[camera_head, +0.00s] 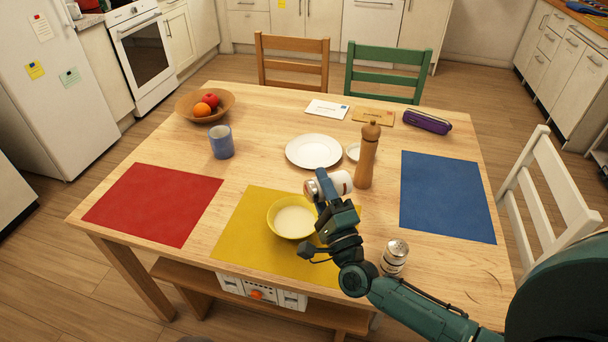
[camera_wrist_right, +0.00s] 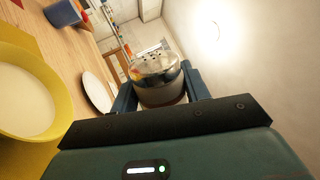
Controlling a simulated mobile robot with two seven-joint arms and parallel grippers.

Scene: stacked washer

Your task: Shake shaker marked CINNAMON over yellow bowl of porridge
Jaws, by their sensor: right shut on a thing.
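My right gripper (camera_head: 331,193) is shut on a shaker (camera_head: 340,181) with a pale body and a metal cap. The shaker is tipped nearly on its side, cap towards the left, above the right rim of the yellow bowl (camera_head: 273,225). In the right wrist view the shaker's holed cap (camera_wrist_right: 155,66) shows between the fingers. I cannot read any marking on it. The bowl holds pale porridge (camera_head: 294,219) and stands on the yellow mat (camera_head: 240,240); it also shows in the wrist view (camera_wrist_right: 62,110). My left gripper is not in view.
A wooden pepper mill (camera_head: 366,158) stands close behind the held shaker. A white plate (camera_head: 313,151), blue cup (camera_head: 221,142) and fruit bowl (camera_head: 186,107) are farther back. The red mat (camera_head: 155,203) and blue mat (camera_head: 445,195) are clear.

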